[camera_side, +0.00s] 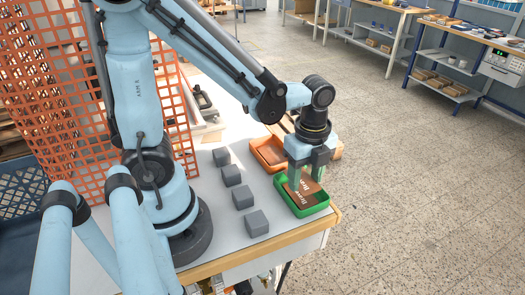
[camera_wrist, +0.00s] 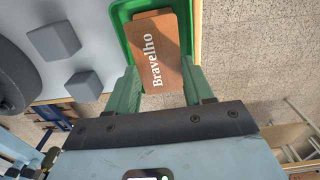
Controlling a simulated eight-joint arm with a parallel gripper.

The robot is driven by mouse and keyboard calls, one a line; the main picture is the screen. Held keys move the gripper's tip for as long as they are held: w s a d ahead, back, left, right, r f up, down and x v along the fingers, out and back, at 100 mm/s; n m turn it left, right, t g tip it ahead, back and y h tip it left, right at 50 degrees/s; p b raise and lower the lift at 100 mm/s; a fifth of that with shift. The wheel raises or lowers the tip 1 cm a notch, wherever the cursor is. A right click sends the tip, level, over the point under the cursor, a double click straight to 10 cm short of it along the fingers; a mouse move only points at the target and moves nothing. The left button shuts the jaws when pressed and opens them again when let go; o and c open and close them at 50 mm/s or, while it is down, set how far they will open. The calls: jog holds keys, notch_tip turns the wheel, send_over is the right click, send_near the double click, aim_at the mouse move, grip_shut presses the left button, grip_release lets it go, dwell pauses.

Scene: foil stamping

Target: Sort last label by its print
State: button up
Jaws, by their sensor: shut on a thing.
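My gripper (camera_side: 306,178) is over the green tray (camera_side: 326,208) near the table's right edge, shut on a brown label (camera_wrist: 158,62). In the side view the held label (camera_side: 309,184) is tilted within the outline of the tray. Brown with white print also shows lower in the tray, seemingly another label (camera_side: 297,200). I cannot tell whether the held label touches it. The green tray's rim (camera_wrist: 121,30) shows in the wrist view. An orange tray (camera_side: 262,146) stands behind the green one.
Several grey blocks (camera_side: 256,223) stand in a row on the light tabletop (camera_side: 222,230), left of the trays. An orange mesh panel (camera_side: 60,90) and a blue crate (camera_side: 25,225) are at the left. Past the table's wooden edge (camera_side: 290,240) is open floor.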

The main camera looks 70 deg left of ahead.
jog(key=o, duration=1.1)
jog(key=shift+c, duration=0.2)
notch_tip(320, 180, up, 12)
jog(key=f+n+t, duration=0.1)
jog(key=n+t, duration=0.1)
jog(key=n, duration=0.4)
jog(key=a+n+t, duration=0.1)
jog(key=n+t, duration=0.1)
jog(key=n, duration=0.3)
jog(key=a+f+n+t, duration=0.1)
jog(key=n+t, duration=0.2)
jog(key=n, duration=0.3)
jog(key=shift+a+f+n, duration=0.1)
jog(key=shift+f+n, duration=0.2)
jog(key=shift+f, duration=0.05)
